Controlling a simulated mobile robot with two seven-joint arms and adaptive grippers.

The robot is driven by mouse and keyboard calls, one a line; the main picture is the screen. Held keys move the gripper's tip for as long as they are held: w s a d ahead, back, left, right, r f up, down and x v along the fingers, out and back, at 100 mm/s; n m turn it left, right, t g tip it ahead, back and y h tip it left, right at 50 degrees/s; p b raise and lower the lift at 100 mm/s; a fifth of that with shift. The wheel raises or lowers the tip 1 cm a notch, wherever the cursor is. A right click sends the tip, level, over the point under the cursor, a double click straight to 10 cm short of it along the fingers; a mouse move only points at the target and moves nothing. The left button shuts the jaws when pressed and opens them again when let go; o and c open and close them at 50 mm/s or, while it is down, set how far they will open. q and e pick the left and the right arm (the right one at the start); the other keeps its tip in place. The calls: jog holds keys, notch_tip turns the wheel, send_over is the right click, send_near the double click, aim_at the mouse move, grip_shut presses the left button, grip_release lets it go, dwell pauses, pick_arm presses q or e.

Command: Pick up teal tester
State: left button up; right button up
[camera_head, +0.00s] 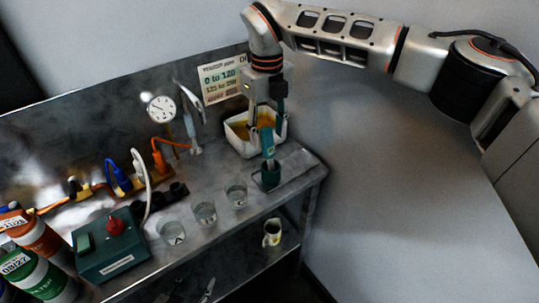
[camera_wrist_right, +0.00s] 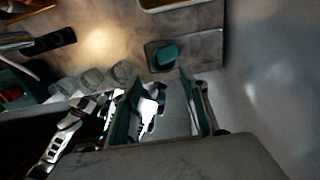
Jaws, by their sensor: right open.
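The teal tester (camera_head: 267,143) stands upright, slightly tilted, in a small dark green holder (camera_head: 270,181) near the right end of the metal bench. In the right wrist view the tester (camera_wrist_right: 167,54) shows as a rounded teal block over its dark base (camera_wrist_right: 152,63), beyond the fingertips. My right gripper (camera_head: 266,116) points down above and behind the tester, in front of the white tray. Its two fingers are apart with nothing between them, and it also shows in the right wrist view (camera_wrist_right: 158,88). I cannot tell the exact gap to the tester. My left gripper is not in view.
A white tray (camera_head: 242,146) with amber contents sits behind the tester. Several clear cups (camera_head: 205,211) stand to its left. A teal box with a red knob (camera_head: 114,226) and labelled canisters (camera_head: 33,277) are further left. A mug (camera_head: 272,232) sits on the lower shelf.

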aim_at(271, 163)
jog(key=shift+s+f, duration=0.15)
jog(key=shift+f, duration=0.4)
jog(key=f, duration=0.2)
jog(key=d+f+p, duration=0.1)
jog(key=f, duration=0.2)
jog(key=shift+f, duration=0.35)
pick_arm(q)
jog(key=shift+r, duration=0.6)
pick_arm(e)
jog(key=shift+c, duration=0.4)
pick_arm(q)
jog(key=shift+s+f, duration=0.15)
pick_arm(e)
grip_shut()
